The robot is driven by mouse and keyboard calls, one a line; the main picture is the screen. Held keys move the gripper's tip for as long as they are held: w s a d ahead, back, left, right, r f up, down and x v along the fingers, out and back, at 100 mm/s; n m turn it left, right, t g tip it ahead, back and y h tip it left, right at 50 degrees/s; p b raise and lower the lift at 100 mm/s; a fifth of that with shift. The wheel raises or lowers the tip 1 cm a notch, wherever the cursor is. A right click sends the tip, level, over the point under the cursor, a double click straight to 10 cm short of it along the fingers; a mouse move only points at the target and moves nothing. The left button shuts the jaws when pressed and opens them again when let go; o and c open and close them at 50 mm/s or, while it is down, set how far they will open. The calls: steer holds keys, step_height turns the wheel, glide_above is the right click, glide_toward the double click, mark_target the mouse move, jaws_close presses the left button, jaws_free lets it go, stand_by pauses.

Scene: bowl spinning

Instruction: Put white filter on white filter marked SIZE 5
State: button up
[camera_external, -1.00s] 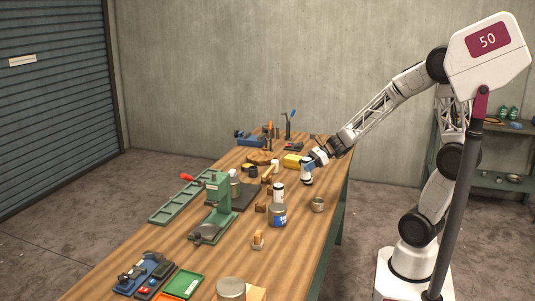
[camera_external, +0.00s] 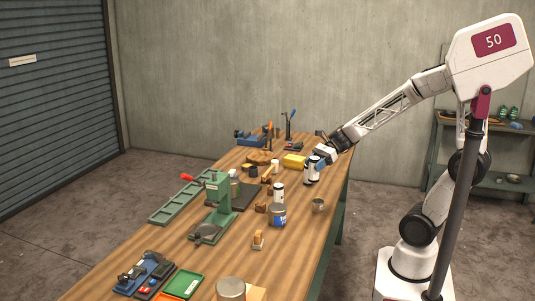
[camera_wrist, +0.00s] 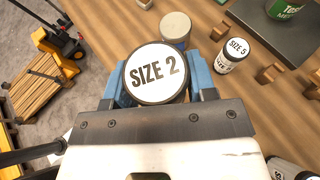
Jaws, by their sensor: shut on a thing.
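My gripper (camera_wrist: 160,90) is shut on a white filter with a dark rim (camera_wrist: 155,72); its top label reads SIZE 2. The blue fingers press it from both sides. In the external view my gripper (camera_external: 319,164) is over the far right part of the bench, beside white cylinders; I cannot tell there which one is held. The white filter marked SIZE 5 (camera_wrist: 232,54) stands upright on the bench, up and right of the held one in the wrist view and apart from it. It appears to be the white cylinder (camera_external: 279,192) in the external view.
A blue-labelled tin (camera_external: 278,216) stands close to the SIZE 5 filter. Wooden blocks (camera_wrist: 270,73) are beside it. Another dark-rimmed white filter (camera_wrist: 290,169) shows partly at lower right.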

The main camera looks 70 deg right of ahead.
steer(key=shift+w, duration=0.15)
steer(key=w+d+f, duration=0.1)
steer(key=w, duration=1.4)
steer(key=shift+w+f, duration=0.25)
steer(key=shift+w, duration=0.15)
steer(key=shift+f, duration=0.1)
steer(key=shift+f, duration=1.7)
steer(key=shift+f, duration=0.1)
steer(key=o, duration=1)
steer(key=shift+v, duration=6.05)
